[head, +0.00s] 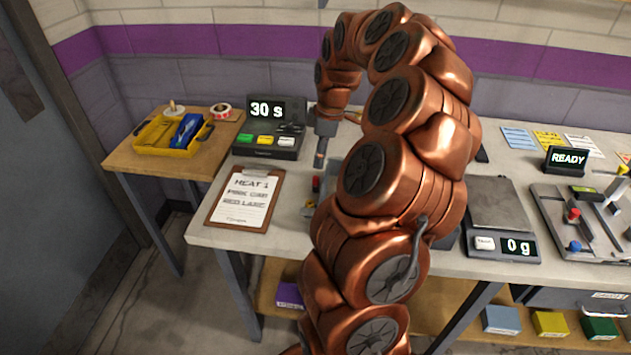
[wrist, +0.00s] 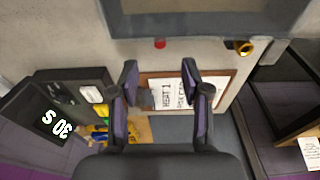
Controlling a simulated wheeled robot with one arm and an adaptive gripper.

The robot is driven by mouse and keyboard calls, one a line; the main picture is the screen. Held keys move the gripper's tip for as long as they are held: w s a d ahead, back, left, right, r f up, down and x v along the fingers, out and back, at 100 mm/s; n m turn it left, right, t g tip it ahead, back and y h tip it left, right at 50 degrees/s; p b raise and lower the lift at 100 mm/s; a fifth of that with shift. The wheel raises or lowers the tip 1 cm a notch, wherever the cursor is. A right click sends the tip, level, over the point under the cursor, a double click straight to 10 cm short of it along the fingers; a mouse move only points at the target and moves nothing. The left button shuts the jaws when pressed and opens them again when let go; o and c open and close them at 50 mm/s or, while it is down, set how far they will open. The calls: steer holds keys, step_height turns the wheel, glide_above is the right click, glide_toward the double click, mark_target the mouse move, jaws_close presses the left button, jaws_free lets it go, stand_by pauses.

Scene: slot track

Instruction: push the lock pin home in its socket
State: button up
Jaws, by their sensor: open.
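My gripper (wrist: 160,82) is open and empty in the wrist view, with two purple-padded fingers apart. In the head view my gripper (head: 320,160) points down over the table, beside the timer and above the clipboard's right side. A grey block (wrist: 200,18) fills the top of the wrist view. A brass, round-ended piece (wrist: 240,47) sticks out at its edge, and a small red part (wrist: 160,43) shows left of it. The brass piece may be the lock pin; I cannot tell, and no socket opening shows. In the head view my arm hides most of this spot.
A timer (head: 270,140) reading 30 s and a clipboard (head: 241,198) lie left of my gripper. A yellow tray (head: 155,140) stands on the wooden side table. A scale (head: 497,205), a READY sign (head: 568,160) and a track fixture (head: 550,215) are at right.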

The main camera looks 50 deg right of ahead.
mark_target(316, 177)
steer(key=shift+w+a+f+p, duration=0.15)
steer(key=shift+f+p, duration=0.2)
steer(key=shift+f, duration=0.9)
steer(key=shift+w+a+f+p, duration=0.1)
steer(key=shift+w+f+p, duration=0.15)
steer(key=shift+f, duration=1)
steer(key=shift+w+a+f+p, duration=0.1)
steer(key=shift+f+p, duration=0.3)
steer(key=shift+f, duration=0.85)
jaws_close()
steer(key=shift+d, duration=0.1)
